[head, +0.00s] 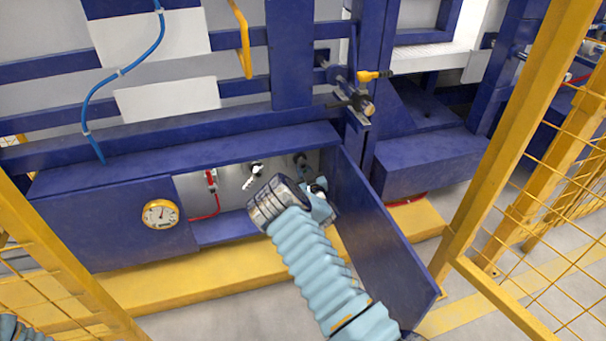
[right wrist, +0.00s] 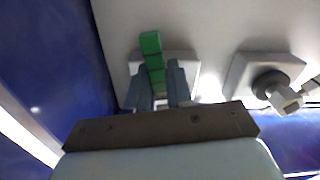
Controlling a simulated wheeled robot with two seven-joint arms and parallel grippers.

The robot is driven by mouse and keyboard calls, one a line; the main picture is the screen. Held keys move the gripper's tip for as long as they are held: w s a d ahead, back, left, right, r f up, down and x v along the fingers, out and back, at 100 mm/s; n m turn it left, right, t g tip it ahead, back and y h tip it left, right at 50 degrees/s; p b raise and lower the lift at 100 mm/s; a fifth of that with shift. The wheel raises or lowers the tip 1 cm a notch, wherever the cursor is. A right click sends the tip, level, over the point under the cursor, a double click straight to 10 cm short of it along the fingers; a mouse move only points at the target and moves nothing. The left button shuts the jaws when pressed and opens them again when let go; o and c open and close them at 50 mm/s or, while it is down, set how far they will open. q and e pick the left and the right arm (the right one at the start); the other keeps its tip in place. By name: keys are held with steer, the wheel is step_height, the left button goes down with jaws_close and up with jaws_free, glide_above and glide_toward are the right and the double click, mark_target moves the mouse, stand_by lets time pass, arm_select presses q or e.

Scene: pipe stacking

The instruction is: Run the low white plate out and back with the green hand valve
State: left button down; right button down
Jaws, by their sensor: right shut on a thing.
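The green hand valve (right wrist: 152,60) shows in the right wrist view as a green lever in front of a pale square mount. My right gripper (right wrist: 158,88) is shut on the lever, with a finger on each side of it. In the head view my right gripper (head: 318,188) reaches into the open cabinet, and its wrist and arm hide the green lever. The low white plate (head: 168,103) is in the blue frame above the cabinet, below another white plate (head: 150,38). My left gripper is not in view.
A blue cabinet door (head: 385,240) stands open just right of my right arm. Another valve with a pale handle (right wrist: 285,98) sits right of the green one. A gauge (head: 160,214) is on the left panel. Yellow mesh fencing (head: 560,150) stands at the right.

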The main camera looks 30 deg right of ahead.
steer(key=n+b, duration=0.1)
steer(key=n, duration=0.1)
steer(key=n+b, duration=0.1)
steer(key=shift+s+d+r+n+b, duration=0.1)
steer(key=shift+d+n+b, duration=0.25)
steer(key=shift+d+n, duration=0.05)
steer(key=shift+d+r+n+b, duration=0.25)
steer(key=shift+n+b, duration=0.35)
steer(key=shift+n, duration=0.4)
steer(key=c, duration=1.1)
jaws_free()
steer(key=shift+s, duration=0.1)
steer(key=p+v, duration=0.1)
steer(key=v, duration=1.2)
steer(key=shift+s+a, duration=0.2)
steer(key=shift+s, duration=0.15)
